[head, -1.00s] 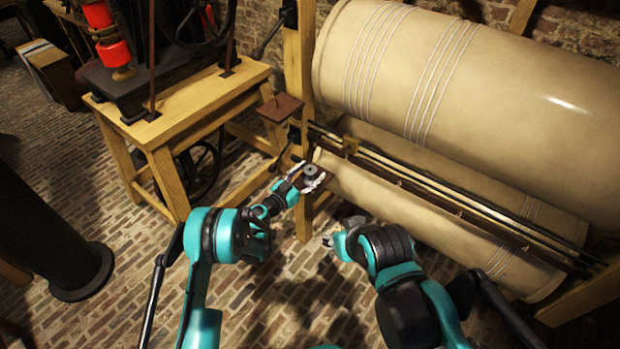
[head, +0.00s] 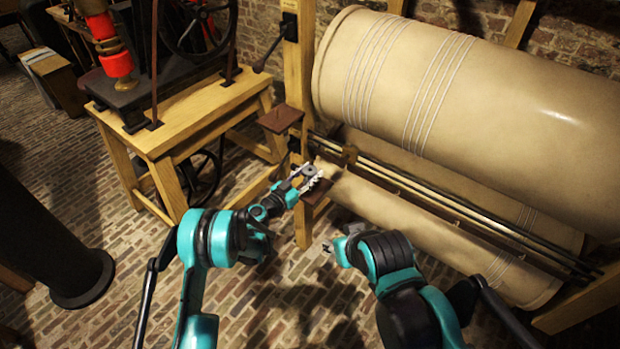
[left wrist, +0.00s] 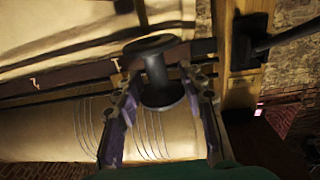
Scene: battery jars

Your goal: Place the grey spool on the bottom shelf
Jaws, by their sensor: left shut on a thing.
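My left gripper (head: 309,175) is shut on the grey spool (head: 308,169). In the left wrist view the dark grey spool (left wrist: 156,68) sits between the two fingers, with its wide flange showing above them. In the head view the spool and fingers are just above and behind the small brown bottom shelf (head: 316,192) on the wooden post. I cannot tell how large the gap is. The brown upper shelf (head: 281,118) is higher on the same post and looks empty. My right gripper (head: 329,246) is apart from the shelves, and its fingers are too small to read.
Large tan rollers (head: 480,95) and long dark rods (head: 450,200) lie right of the post. A wooden bench (head: 185,110) with a machine stands to the left. A black column (head: 50,240) is at far left. Brick floor in front is mostly clear.

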